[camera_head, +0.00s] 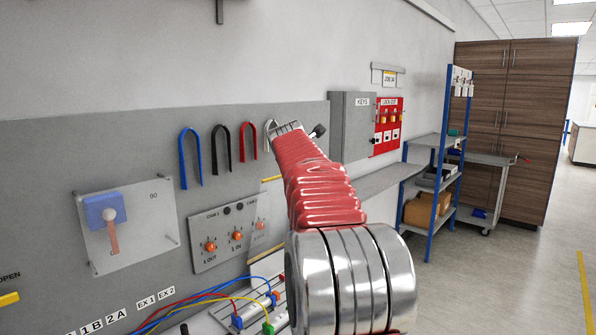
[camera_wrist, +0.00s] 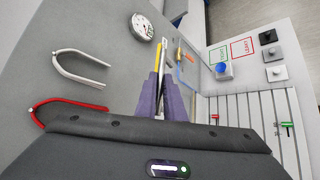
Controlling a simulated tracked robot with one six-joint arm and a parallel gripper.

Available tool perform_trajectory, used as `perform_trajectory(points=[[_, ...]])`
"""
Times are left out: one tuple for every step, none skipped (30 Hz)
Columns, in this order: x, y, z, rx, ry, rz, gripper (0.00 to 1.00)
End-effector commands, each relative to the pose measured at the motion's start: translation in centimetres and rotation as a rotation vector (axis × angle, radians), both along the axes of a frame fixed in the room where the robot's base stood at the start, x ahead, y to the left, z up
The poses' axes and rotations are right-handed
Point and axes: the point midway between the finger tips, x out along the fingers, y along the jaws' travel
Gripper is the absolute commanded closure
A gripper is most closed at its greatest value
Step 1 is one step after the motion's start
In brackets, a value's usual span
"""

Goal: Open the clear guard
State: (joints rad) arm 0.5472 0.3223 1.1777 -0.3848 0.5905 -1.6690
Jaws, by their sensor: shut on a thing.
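A clear sheet with yellow strips at its top and bottom, which looks like the clear guard (camera_head: 262,212), shows just left of my arm in the head view. The CAM 3 knob shows faintly through it, and its right part is hidden by my arm. In the wrist view, my gripper (camera_wrist: 164,80) has its two purple fingers closed around a thin, pale upright piece (camera_wrist: 161,52), seen nearly edge-on with yellow beside it. This appears to be the guard's edge. In the head view the fingers are hidden behind my red wrist.
Blue, black, red and white hooks hang above; the red hook (camera_head: 250,140) and white hook (camera_wrist: 80,68) are near my gripper. Left are a cam knob panel (camera_head: 220,238) and a clear plate (camera_head: 128,226) with a lever. Coloured cables (camera_head: 205,293) run below. A grey KEYS box (camera_head: 350,130) is right.

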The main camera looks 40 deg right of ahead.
Motion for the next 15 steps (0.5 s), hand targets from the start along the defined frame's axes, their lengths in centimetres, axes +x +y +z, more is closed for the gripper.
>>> perform_trajectory(points=[[-0.26, -0.53, 0.21, -0.007, -0.002, -0.007, 1.0], [-0.22, -0.49, 0.22, -0.007, -0.001, -0.006, 1.0], [-0.17, -0.44, 0.24, -0.007, -0.002, -0.006, 1.0], [-0.14, -0.4, 0.25, -0.007, -0.001, -0.004, 1.0], [-0.11, -0.36, 0.26, -0.008, -0.002, -0.004, 1.0], [-0.08, -0.32, 0.27, -0.008, -0.002, -0.002, 1.0], [-0.05, -0.28, 0.28, -0.008, -0.002, -0.002, 1.0], [-0.02, -0.25, 0.29, -0.009, -0.001, -0.002, 1.0], [0.0, -0.21, 0.31, -0.009, -0.002, -0.001, 1.0], [0.02, -0.18, 0.32, -0.009, -0.002, -0.001, 0.9], [0.06, -0.14, 0.33, -0.008, -0.003, 0.001, 0.88], [0.1, -0.05, 0.32, -0.008, -0.002, 0.001, 0.85], [0.15, 0.02, 0.31, -0.007, -0.002, 0.002, 0.83], [0.18, 0.07, 0.28, -0.007, -0.002, 0.003, 0.81], [0.23, 0.14, 0.25, -0.006, -0.002, 0.004, 0.78]])
